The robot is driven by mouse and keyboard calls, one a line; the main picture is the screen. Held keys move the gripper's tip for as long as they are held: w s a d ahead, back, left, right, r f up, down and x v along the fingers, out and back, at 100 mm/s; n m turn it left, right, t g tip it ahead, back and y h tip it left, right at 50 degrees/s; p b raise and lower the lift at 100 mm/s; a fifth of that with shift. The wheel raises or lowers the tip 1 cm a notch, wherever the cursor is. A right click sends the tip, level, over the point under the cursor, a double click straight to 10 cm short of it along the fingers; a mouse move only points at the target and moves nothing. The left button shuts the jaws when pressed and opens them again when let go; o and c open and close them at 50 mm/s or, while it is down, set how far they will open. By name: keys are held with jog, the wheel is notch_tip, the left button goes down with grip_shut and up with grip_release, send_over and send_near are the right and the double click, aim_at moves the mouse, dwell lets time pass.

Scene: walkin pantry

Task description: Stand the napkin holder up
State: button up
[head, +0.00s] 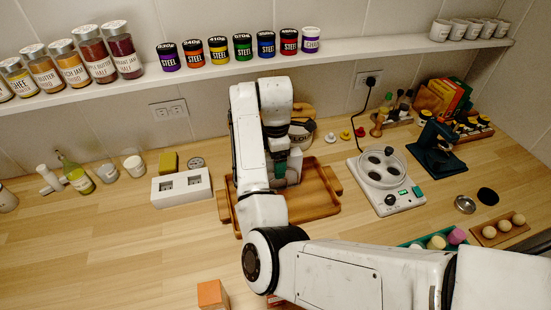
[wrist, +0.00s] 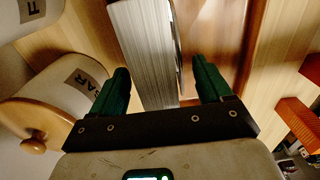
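In the wrist view, a pale stack with fine ridges along its length, which looks like the napkins of the napkin holder (wrist: 148,55), runs between my fingers and up out of the picture. A thin dark edge shows along its right side. My gripper (wrist: 161,67) is open, with one green finger on each side of the stack. A gap shows at the right finger; I cannot tell whether the left finger touches. In the head view my arm covers most of this spot, at the wooden tray (head: 318,210), so the holder's full pose is hidden.
A labelled canister (wrist: 50,105) with a wooden knob is close on the left in the wrist view. In the head view, a white socket-like block (head: 181,189) stands left of the tray and a hot plate (head: 386,175) right. An orange block (head: 212,295) lies in front.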

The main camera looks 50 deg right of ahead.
notch_tip(320, 180, up, 12)
jog(key=p, duration=0.1)
dwell(0.7)
